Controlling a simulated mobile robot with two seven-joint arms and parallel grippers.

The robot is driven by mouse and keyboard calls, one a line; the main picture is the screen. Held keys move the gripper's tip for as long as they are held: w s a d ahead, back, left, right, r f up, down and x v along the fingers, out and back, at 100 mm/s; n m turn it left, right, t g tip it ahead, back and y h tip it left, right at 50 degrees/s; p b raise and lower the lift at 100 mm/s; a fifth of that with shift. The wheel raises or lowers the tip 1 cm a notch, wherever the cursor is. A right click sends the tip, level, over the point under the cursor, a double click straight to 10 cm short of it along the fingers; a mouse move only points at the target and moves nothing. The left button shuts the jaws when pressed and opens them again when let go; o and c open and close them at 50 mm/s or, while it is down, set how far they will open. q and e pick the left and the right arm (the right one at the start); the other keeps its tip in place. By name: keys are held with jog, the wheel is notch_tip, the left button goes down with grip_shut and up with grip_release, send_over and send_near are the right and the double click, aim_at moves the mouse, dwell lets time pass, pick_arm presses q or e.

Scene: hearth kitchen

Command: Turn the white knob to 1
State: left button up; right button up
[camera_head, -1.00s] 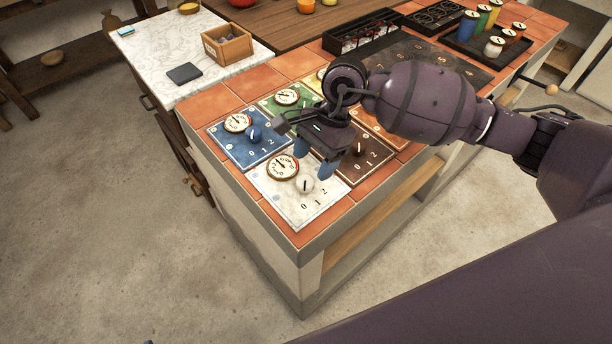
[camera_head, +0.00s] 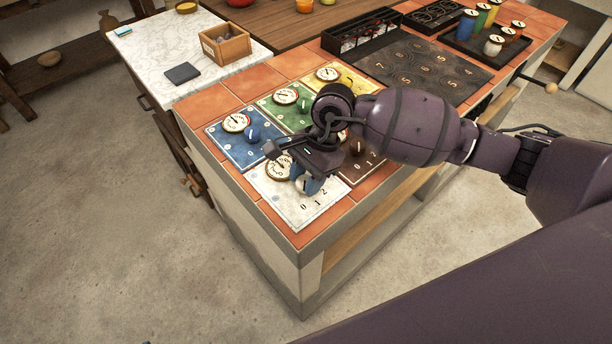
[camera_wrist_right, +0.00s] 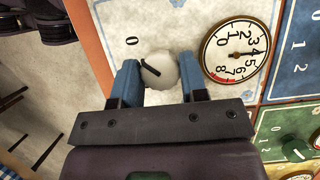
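The white knob (camera_wrist_right: 161,70) sits on a white panel (camera_head: 292,215) marked 0, 1 and 2, beside a round gauge (camera_wrist_right: 236,53). In the wrist view, a black pointer mark on the knob slants to the upper left, and the 0 (camera_wrist_right: 131,41) shows above and left of it. My right gripper (camera_head: 306,182) is down at the panel with its blue fingers on either side of the knob. It looks open around the knob; whether the fingers touch it is hard to tell. In the head view the fingers mostly hide the knob.
A blue panel with a blue knob (camera_head: 253,135), a green panel with a green knob (camera_head: 303,106) and a brown panel with a brown knob (camera_head: 358,147) lie close by. The tiled counter's front edge is near the white panel. A hob (camera_head: 420,66) lies farther back.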

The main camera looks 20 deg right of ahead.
jog(key=shift+c, duration=0.9)
pick_arm(q)
jog(key=shift+d+f, duration=0.1)
jog(key=shift+f, duration=0.05)
